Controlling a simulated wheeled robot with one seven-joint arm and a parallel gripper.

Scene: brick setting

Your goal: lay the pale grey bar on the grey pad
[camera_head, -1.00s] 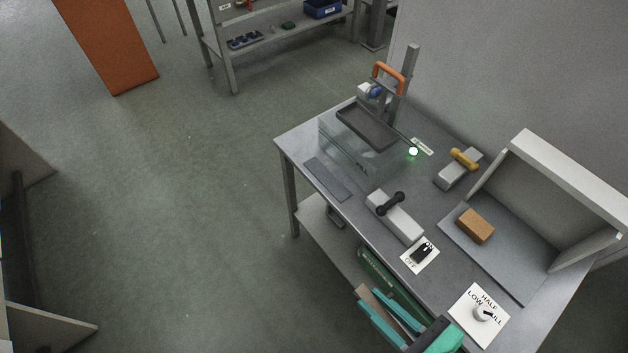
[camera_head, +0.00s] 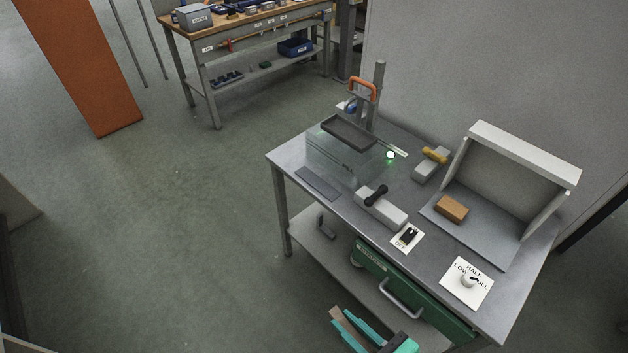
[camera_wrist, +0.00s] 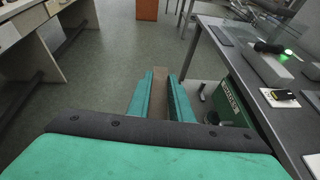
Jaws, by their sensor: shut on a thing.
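My gripper (camera_head: 362,335), teal-fingered, is at the bottom of the head view, in front of the workbench and off its top. In the wrist view its fingers (camera_wrist: 160,98) are shut on a brownish bar (camera_wrist: 159,82); that bar also shows in the head view (camera_head: 343,322). It looks tan-brown rather than pale grey, and I see no other loose pale grey bar. A flat dark grey pad (camera_head: 319,184) lies bare near the left front edge of the bench top. It also shows in the wrist view (camera_wrist: 221,36), up and right of the gripper.
The bench (camera_head: 290,155) carries pale blocks with a black handle (camera_head: 386,210) and a yellow handle (camera_head: 431,165), a raised dark tray (camera_head: 348,132) over a clear screen, a brown block (camera_head: 452,208) by an open hood, and a dial card (camera_head: 467,281). A green drawer (camera_head: 415,290) is below.

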